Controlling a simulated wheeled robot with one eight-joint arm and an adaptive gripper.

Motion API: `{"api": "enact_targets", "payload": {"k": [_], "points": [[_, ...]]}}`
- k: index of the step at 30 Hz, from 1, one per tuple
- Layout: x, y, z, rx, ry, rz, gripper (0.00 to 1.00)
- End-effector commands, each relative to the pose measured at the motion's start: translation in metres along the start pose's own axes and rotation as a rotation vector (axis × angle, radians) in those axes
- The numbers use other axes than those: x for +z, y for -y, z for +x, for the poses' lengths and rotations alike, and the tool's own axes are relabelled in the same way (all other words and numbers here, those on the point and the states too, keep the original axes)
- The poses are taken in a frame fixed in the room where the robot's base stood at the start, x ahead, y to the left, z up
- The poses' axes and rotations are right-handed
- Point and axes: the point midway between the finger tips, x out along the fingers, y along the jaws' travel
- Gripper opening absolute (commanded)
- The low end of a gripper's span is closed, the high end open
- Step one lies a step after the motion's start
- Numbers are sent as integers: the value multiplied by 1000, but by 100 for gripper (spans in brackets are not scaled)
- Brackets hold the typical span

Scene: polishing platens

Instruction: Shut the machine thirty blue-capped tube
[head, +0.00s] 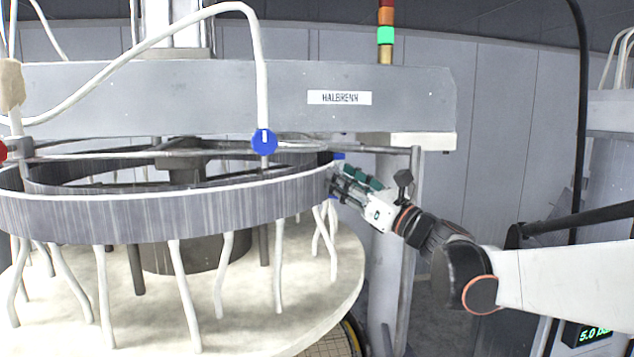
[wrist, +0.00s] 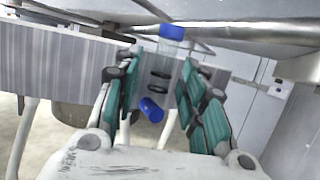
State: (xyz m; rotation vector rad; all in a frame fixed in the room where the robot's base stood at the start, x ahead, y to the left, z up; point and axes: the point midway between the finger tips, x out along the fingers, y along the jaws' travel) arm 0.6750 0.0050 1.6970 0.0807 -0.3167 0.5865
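My gripper (head: 342,180), with green finger pads, is at the right end of the grey ring in the head view. In the wrist view my gripper (wrist: 162,75) is open, with its fingers apart. A blue cap (wrist: 171,32) and a lower blue piece (wrist: 151,109) show between and beyond the fingers, with dark bands between them. I cannot tell whether a finger touches them. The blue cap also shows just above my gripper in the head view (head: 339,156). Another blue cap (head: 264,142), with a white mark, sits on a white hose at mid ring.
The grey ring (head: 150,217) carries several white tubes hanging over a pale round platen (head: 240,320). A grey beam (head: 220,95) labelled HALBRENN crosses above. A red cap (head: 3,150) is at the far left. A post (head: 408,240) stands behind my gripper.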

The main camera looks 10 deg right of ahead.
Motion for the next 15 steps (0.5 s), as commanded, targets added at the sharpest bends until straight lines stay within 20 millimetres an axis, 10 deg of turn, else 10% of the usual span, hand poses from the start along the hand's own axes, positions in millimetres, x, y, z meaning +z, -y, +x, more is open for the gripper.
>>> {"api": "enact_targets", "payload": {"k": [15], "points": [[0, -1, -58, -2, 0, -1, 38]]}}
